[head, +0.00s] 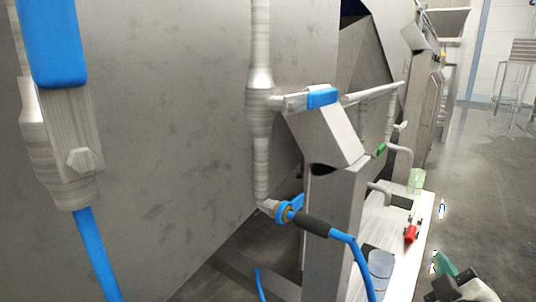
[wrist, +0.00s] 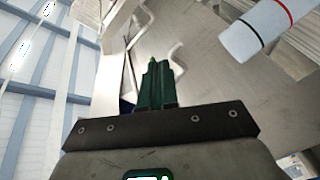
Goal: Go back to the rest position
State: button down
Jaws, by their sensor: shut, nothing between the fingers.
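My gripper shows at the lower right of the head view (head: 441,262), with green fingers and a dark mount. It is over the grey floor, just right of a white bench (head: 399,275). In the wrist view the green fingers (wrist: 154,68) stand together in the middle, shut with nothing between them. They point up toward a blurred pale metal surface (wrist: 205,60). Part of the gripper is cut off by the bottom edge of the head view.
On the bench are a clear cup (head: 381,264), a green-tinted cup (head: 416,181) and a red-handled item (head: 410,234). A blue hose (head: 352,250) runs from a valve. Large steel machine panels (head: 170,120) fill the left. The floor (head: 485,200) at right is open.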

jog(key=s+a+f+m+g+y, duration=0.15)
jog(key=s+f+g, duration=0.35)
jog(key=f, duration=0.5)
jog(key=s+a+f+m+g+y, duration=0.1)
jog(key=s+f+m+g, duration=0.2)
jog(key=s+f, duration=0.6)
jog(key=s+a+f+m+g+y, duration=0.1)
jog(key=s+f+g, duration=0.3)
jog(key=s, duration=0.5)
jog(key=s+a+f+m+g+y, duration=0.1)
jog(key=s+a+f+m+g, duration=0.1)
jog(key=s+f+g, duration=0.2)
jog(key=s+f, duration=0.3)
jog(key=s, duration=0.3)
jog(key=shift+f, duration=0.15)
jog(key=shift+m, duration=0.25)
